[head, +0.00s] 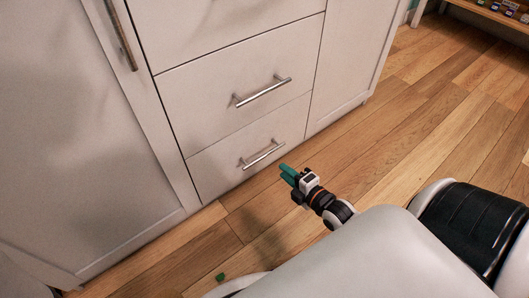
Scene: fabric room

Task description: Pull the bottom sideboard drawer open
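The bottom sideboard drawer (225,168) is a pale front low on the sideboard, flush with its frame, and looks shut. Its silver bar handle (263,155) runs along the front. My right gripper (284,172) has teal fingertips and points toward the handle from the right in the picture. A small gap shows between its two fingers, and nothing is seen between them. The fingertips look apart from the handle. My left gripper is not in view.
The drawer above (235,95) has its own bar handle (262,91). A tall cabinet door (75,130) stands at left. Wooden floor (420,120) is clear at right. A small green thing (220,277) shows low down. A shelf (490,12) holds small items at top right.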

